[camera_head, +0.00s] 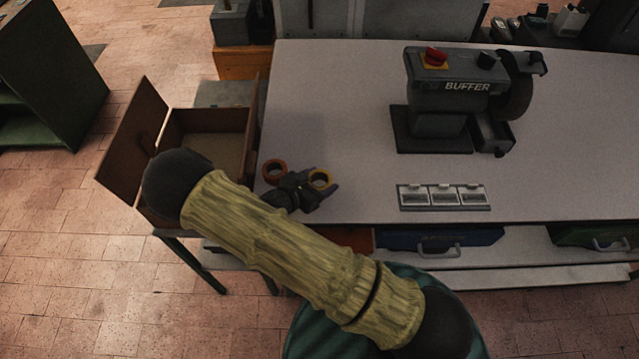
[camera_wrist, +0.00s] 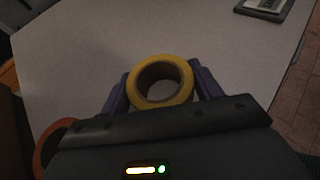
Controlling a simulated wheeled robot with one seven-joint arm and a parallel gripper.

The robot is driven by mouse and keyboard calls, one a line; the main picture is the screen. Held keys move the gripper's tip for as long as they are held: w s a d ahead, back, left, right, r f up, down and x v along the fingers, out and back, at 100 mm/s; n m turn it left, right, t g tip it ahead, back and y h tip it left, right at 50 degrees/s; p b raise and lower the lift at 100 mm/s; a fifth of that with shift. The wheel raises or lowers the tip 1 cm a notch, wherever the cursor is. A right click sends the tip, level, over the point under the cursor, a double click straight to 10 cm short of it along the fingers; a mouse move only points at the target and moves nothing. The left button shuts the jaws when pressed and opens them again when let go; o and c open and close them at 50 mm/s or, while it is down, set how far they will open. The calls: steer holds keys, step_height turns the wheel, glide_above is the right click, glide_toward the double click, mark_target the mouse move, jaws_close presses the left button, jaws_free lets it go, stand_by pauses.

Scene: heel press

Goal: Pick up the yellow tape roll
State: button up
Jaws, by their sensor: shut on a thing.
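The yellow tape roll (camera_head: 320,179) is near the left front part of the white tabletop. In the wrist view, the yellow tape roll (camera_wrist: 160,82) sits between the two purplish fingers of my gripper (camera_wrist: 162,90), one on each side of it. My gripper (camera_head: 318,186) is shut on the roll. I cannot tell whether the roll touches the table or is a little above it. An orange tape roll (camera_head: 274,172) lies just left of my gripper. It also shows partly at the lower left of the wrist view (camera_wrist: 48,146).
The white table (camera_head: 330,100) is clear behind the rolls. A buffer machine (camera_head: 440,95) stands at the back right. A panel with three switches (camera_head: 443,196) lies near the front edge. An open wooden box (camera_head: 205,120) is at the left. Drawers (camera_head: 440,242) are below the tabletop.

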step_height(320, 180, up, 9)
steer(key=b, duration=0.2)
steer(key=shift+f, duration=0.15)
steer(key=shift+f, duration=0.15)
stand_by(0.5)
